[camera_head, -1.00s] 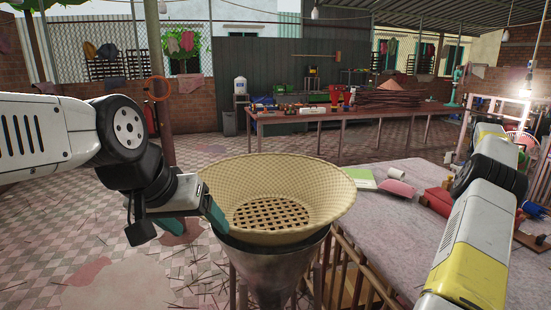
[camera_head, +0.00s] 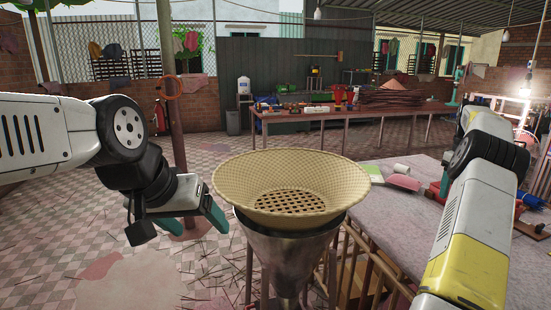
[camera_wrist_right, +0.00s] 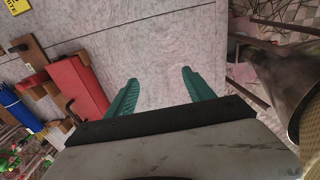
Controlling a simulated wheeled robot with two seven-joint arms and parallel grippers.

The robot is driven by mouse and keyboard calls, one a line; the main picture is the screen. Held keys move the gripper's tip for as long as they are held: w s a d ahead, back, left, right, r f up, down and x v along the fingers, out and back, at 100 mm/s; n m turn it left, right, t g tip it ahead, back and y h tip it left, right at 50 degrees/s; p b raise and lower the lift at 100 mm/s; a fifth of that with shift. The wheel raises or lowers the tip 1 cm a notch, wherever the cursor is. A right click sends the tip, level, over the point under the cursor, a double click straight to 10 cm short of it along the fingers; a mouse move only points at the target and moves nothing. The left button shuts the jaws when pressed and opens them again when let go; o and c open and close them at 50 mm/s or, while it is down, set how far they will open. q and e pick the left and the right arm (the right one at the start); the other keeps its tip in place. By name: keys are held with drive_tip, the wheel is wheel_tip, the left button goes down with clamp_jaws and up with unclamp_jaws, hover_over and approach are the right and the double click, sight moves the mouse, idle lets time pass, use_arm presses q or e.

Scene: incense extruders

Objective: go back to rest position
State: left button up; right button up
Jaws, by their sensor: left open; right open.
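My left gripper (camera_head: 191,220) hangs beside the woven basket (camera_head: 232,190), to its left in the head view. Its teal fingers are apart with nothing between them, and a gap shows between them and the rim. The basket sits upright in a metal funnel (camera_head: 290,262). My right arm (camera_head: 470,215) reaches over the table on the right. My right gripper (camera_wrist_right: 160,80) shows in the right wrist view, open and empty above the pale table top (camera_wrist_right: 160,40). The head view does not show its fingers clearly.
The table (camera_head: 410,215) holds a green sheet (camera_head: 385,170), a pink item (camera_head: 403,182) and a white roll (camera_head: 401,168). In the right wrist view, a red block (camera_wrist_right: 78,88) lies left of the gripper, and the funnel (camera_wrist_right: 285,80) stands right.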

drive_tip(key=s+a+r+t, duration=0.1)
drive_tip(key=s+a+r, duration=0.2)
drive_tip(key=a+r, duration=0.7)
drive_tip(key=s+a+r+t, duration=0.2)
drive_tip(key=a+r, duration=0.4)
drive_tip(key=a, duration=0.8)
drive_tip(key=s+a+m+t, duration=0.1)
drive_tip(key=s+a, duration=1.2)
drive_tip(key=s, duration=0.1)
drive_tip(key=s+a+f+m+y, duration=0.1)
drive_tip(key=s+a+f, duration=0.2)
drive_tip(key=s, duration=0.3)
drive_tip(key=s+a+f+t+y, duration=0.1)
drive_tip(key=s+a+f, duration=0.2)
drive_tip(key=s, duration=0.3)
drive_tip(key=shift+s+a+f+m+t, duration=0.2)
drive_tip(key=shift+s+f+m+t, duration=0.1)
drive_tip(key=shift+s+m, duration=0.1)
